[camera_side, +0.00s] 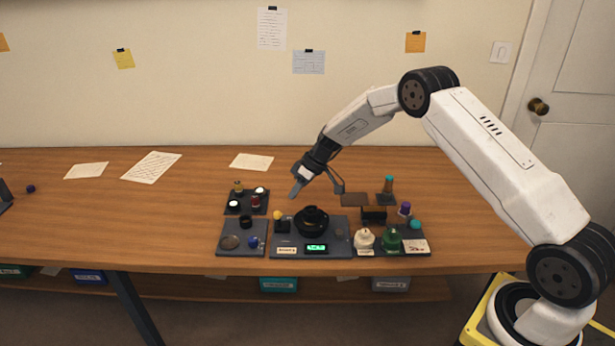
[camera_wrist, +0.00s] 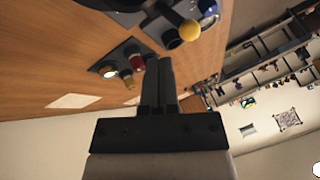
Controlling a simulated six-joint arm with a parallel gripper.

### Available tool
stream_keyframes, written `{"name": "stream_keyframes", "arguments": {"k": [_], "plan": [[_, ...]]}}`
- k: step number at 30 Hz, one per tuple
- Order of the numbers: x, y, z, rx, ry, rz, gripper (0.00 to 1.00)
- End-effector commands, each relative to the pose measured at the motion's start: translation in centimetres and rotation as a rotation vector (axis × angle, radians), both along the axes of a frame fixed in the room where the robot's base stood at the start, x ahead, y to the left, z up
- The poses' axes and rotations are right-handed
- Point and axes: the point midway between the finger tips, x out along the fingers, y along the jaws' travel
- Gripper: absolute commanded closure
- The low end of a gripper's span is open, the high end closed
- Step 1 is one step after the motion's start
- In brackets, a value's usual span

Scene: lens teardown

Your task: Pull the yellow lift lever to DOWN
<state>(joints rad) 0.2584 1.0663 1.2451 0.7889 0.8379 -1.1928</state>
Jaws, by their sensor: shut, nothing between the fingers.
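The yellow lift lever shows in the side view as a small yellow knob (camera_side: 277,215) at the left end of the dark central station. In the wrist view its yellow ball (camera_wrist: 189,30) sits on a short arm near the top, beyond my fingertips. My gripper (camera_side: 294,194) is shut and empty, above and behind the station, apart from the lever. In the wrist view its fingers (camera_wrist: 158,62) lie together, pointing up the picture. I cannot read any UP or DOWN marking at the lever.
A black lens (camera_side: 312,220) stands right of the lever, with a green display (camera_side: 316,248) in front. A small tray of cups (camera_side: 246,210) lies behind left. The table's left is mostly clear.

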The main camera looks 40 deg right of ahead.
Motion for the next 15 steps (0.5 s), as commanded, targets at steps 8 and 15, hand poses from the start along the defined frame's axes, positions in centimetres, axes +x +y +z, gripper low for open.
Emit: {"name": "stream_keyframes", "arguments": {"k": [8, 15], "plan": [[-1.4, -2.1, 4.0, -0.001, -0.002, 0.0, 1.0], [-2.3, -3.6, 6.7, 0.001, 0.0, 0.001, 1.0]]}}
